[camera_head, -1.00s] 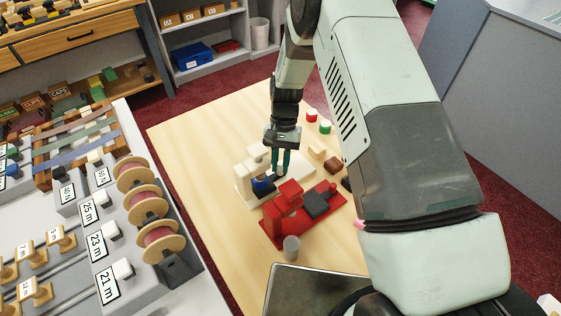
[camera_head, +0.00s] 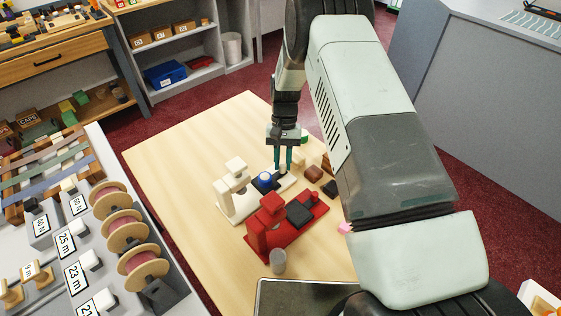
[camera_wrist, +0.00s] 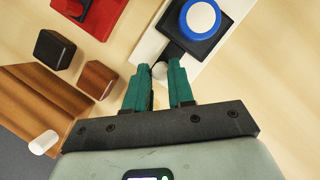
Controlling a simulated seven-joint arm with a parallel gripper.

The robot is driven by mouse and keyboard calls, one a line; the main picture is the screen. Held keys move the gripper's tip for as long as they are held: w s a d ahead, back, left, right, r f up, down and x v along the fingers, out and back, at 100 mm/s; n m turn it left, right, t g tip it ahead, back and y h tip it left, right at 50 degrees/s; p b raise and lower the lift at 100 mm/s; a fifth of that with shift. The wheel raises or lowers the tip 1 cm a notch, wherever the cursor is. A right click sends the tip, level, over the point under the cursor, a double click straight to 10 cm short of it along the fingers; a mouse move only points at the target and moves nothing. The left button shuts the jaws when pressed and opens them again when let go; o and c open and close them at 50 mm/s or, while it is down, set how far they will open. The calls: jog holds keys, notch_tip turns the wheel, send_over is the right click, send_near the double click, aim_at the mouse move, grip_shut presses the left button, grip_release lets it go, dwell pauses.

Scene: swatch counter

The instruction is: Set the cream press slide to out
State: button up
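The cream press (camera_head: 237,188) stands on a pale base on the wooden table. Its dark slide (camera_wrist: 181,48) carries a blue disc with a white top (camera_wrist: 200,17). In the head view the disc (camera_head: 265,179) sits clear of the press head, toward my gripper. My gripper (camera_head: 282,169) points down at the slide's outer end. In the wrist view its green fingertips (camera_wrist: 160,72) stand either side of the small grey knob (camera_wrist: 160,69) on the slide's handle and appear closed on it. The press column is outside the wrist view.
A red press (camera_head: 283,225) with a dark slide stands just in front. A grey cylinder (camera_head: 278,262) is near the table's front. Brown (camera_wrist: 97,79) and black (camera_wrist: 54,49) blocks lie beside my gripper. The table (camera_head: 185,150) is clear at left.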

jog(key=o, duration=0.4)
jog(key=shift+w+d, duration=0.1)
jog(key=shift+d, duration=0.05)
jog(key=v, duration=1.1)
jog(key=s+d+r+t, duration=0.2)
jog(key=s+r, duration=0.1)
jog(key=r, duration=0.6)
jog(key=s+d+r+t, duration=0.1)
jog(key=s+d+r, duration=0.2)
jog(key=r, duration=0.5)
jog(key=s+d+r+t, duration=0.2)
jog(key=s+r, duration=0.2)
jog(key=r, duration=0.5)
jog(key=s+d+r+t, duration=0.1)
jog(key=s+d, duration=0.1)
jog(key=s, duration=0.5)
jog(key=s+d+r+t, duration=0.2)
jog(key=s, duration=0.5)
jog(key=s+d+r+t, duration=0.2)
jog(key=s, duration=0.6)
jog(key=shift+d, duration=0.25)
